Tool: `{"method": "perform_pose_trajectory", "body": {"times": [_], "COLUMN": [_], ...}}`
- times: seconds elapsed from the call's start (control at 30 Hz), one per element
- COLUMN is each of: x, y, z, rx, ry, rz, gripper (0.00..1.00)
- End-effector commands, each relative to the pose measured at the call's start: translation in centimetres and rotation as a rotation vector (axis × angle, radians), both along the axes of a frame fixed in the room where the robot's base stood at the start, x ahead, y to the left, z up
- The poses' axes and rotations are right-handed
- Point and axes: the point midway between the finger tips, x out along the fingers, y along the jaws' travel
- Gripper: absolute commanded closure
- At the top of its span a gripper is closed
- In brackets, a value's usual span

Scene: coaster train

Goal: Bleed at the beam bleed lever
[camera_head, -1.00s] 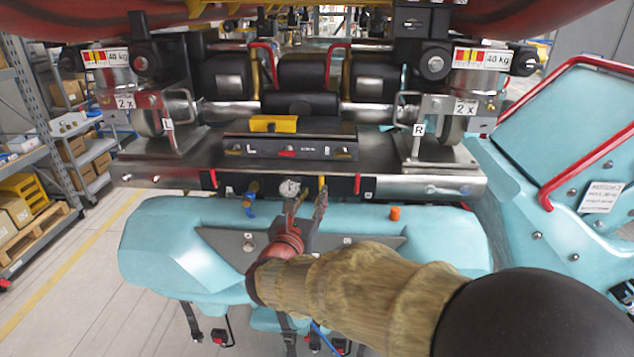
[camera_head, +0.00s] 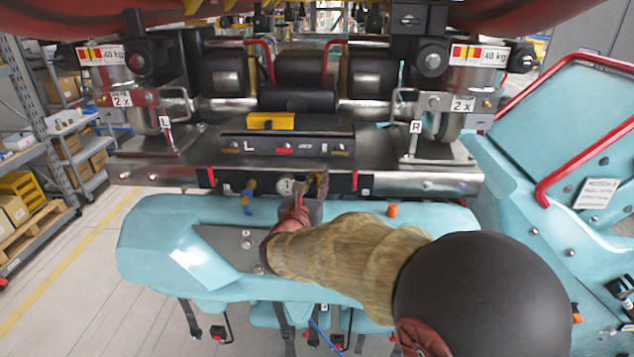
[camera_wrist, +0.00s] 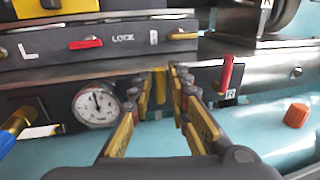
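My gripper (camera_wrist: 163,78) is at the front face of the dark beam panel (camera_head: 340,183). Its two fingers are apart, with an upright yellow lever (camera_wrist: 160,88) between their tips. I cannot tell whether either finger touches it. In the head view my gripper (camera_head: 314,188) hides most of this spot. A round white gauge (camera_wrist: 95,104) sits just left of the fingers. It also shows in the head view (camera_head: 285,186). A red lever (camera_wrist: 226,74) hangs to the right, beside a small white label. No lettering marks the yellow lever legibly.
A blue and yellow valve handle (camera_head: 248,195) juts out left of the gauge. A panel with a red lever marked LOCK (camera_wrist: 86,44) is above. An orange knob (camera_head: 392,210) stands on the turquoise body (camera_head: 440,225) below. Shelving (camera_head: 40,130) is at far left.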

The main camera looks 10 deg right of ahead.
Motion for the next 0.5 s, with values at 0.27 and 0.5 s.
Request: {"method": "perform_pose_trajectory", "body": {"times": [0.27, 0.5], "x": [-0.01, 0.0], "y": [0.0, 0.01], "z": [0.0, 0.0], "rx": [0.0, 0.0], "ry": [0.0, 0.0], "rz": [0.0, 0.0], "gripper": [1.0, 1.0]}}
